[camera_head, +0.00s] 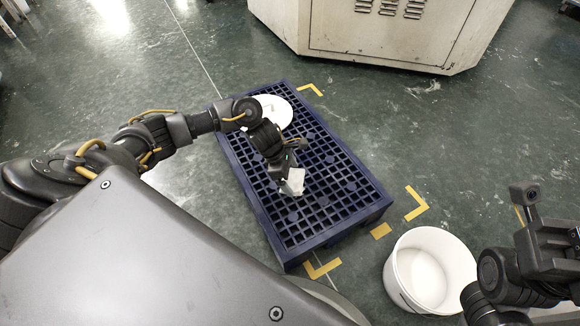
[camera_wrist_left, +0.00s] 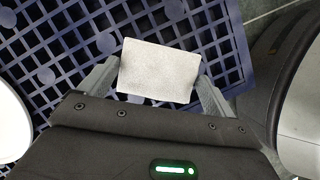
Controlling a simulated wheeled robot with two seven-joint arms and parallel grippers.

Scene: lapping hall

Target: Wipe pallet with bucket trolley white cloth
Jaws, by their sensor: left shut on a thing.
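A dark blue grid pallet (camera_head: 340,186) lies on the floor in the middle of the head view. My left gripper (camera_head: 289,172) is over the middle of the pallet and is shut on a white cloth (camera_head: 293,182). In the left wrist view the cloth (camera_wrist_left: 158,71) sits as a pale block between the two fingers, with the pallet grid (camera_wrist_left: 62,40) behind it. I cannot tell whether the cloth touches the pallet. My right arm shows at the lower right of the head view, but its fingertips are not visible.
A white round lid-like thing (camera_head: 272,112) is at the pallet's far end, partly behind my left arm. A white bucket (camera_head: 432,270) stands on the floor right of the pallet's near end. Yellow corner marks (camera_head: 417,203) surround the pallet. A pale machine cabinet (camera_head: 380,35) stands behind.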

